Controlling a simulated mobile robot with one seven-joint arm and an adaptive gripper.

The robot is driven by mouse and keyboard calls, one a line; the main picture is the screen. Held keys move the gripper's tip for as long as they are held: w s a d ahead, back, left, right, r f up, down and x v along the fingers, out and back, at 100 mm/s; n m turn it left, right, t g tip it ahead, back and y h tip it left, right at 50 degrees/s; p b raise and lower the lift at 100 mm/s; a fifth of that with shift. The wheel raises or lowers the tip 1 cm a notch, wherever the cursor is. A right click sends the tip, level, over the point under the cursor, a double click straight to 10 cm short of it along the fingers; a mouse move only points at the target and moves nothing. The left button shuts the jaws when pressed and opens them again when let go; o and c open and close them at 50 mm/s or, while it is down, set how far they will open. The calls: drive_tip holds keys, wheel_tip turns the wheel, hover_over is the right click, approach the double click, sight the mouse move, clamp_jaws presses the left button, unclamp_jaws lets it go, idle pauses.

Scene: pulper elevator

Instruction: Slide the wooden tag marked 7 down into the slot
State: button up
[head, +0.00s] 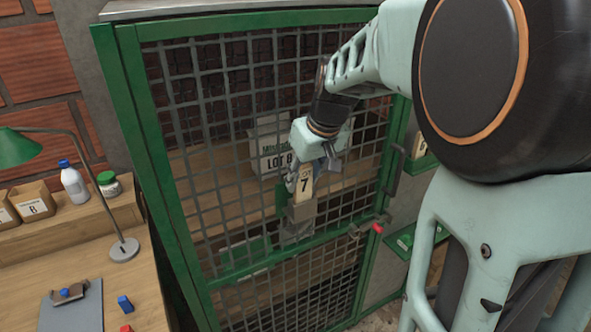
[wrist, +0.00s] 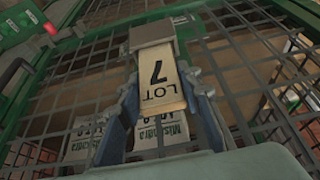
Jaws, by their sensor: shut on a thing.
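The wooden tag (head: 305,181), marked LOT 7, is upright in front of the green-framed mesh door. In the wrist view the tag (wrist: 158,72) shows upside down, with its LOT end toward me. My gripper (wrist: 162,92) is shut on the tag, with its blue-grey fingers along the sides; in the head view my gripper (head: 298,178) is above the slot. The grey metal slot holder (head: 300,212) is on the door, and it also shows in the wrist view (wrist: 150,34). The tag's lower end meets the holder's mouth; how deep it sits is hidden.
Behind the mesh (head: 215,150) stands a white sack (head: 270,150) marked LOT 8. A red-tipped latch (head: 377,228) and a dark door handle (head: 394,172) are at the right. A wooden bench (head: 140,290) with a green lamp (head: 18,148) and bottles stands left.

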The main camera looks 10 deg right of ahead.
drive_tip(key=shift+f+b, duration=0.55)
drive_tip(key=shift+f, duration=0.05)
idle(0.3)
drive_tip(key=o, duration=1.2)
drive_tip(key=v, duration=1.2)
drive_tip(key=shift+r, duration=0.1)
drive_tip(key=shift+d, duration=0.15)
